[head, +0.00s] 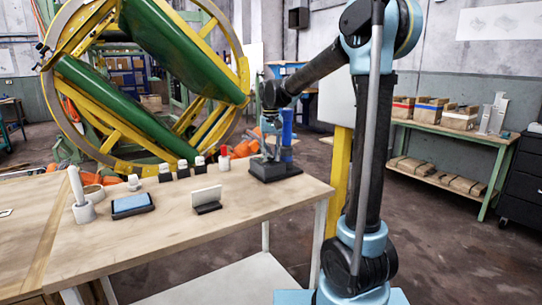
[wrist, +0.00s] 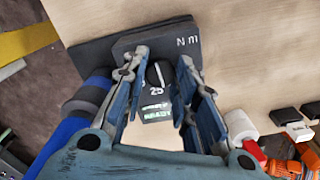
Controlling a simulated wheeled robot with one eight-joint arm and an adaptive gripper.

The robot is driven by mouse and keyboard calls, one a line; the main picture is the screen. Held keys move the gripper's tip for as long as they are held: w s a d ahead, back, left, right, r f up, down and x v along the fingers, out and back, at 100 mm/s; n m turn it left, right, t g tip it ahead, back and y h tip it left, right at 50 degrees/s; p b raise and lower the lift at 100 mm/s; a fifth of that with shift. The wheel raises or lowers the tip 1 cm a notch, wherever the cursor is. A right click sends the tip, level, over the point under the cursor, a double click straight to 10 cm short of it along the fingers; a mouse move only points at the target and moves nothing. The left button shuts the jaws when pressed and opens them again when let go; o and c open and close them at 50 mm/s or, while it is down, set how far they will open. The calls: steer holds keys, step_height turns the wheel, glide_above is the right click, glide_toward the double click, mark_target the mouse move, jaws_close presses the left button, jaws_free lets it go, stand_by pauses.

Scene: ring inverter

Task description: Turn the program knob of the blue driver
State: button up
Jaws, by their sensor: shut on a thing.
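The blue driver (head: 287,126) stands upright at the dark base (head: 275,172) near the table's right end. Its blue body (wrist: 70,128) also shows at the left of the wrist view. My gripper (wrist: 159,68) reaches down over the base, with its two fingers on either side of the dark program knob (wrist: 158,75), shut on it. The knob has a light pointer line. A "25" and a small display (wrist: 156,112) with green text show just below it; the text seems to read READY. In the head view my gripper largely hides the knob.
A row of small dark blocks with white tops (head: 183,169) and a red-and-white bottle (head: 224,158) stand left of the base. The table's front middle is clear.

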steer(key=shift+n, duration=1.6)
steer(key=o, duration=1)
steer(key=shift+o, duration=0.2)
step_height(320, 180, up, 12)
steer(key=shift+w+d, duration=0.1)
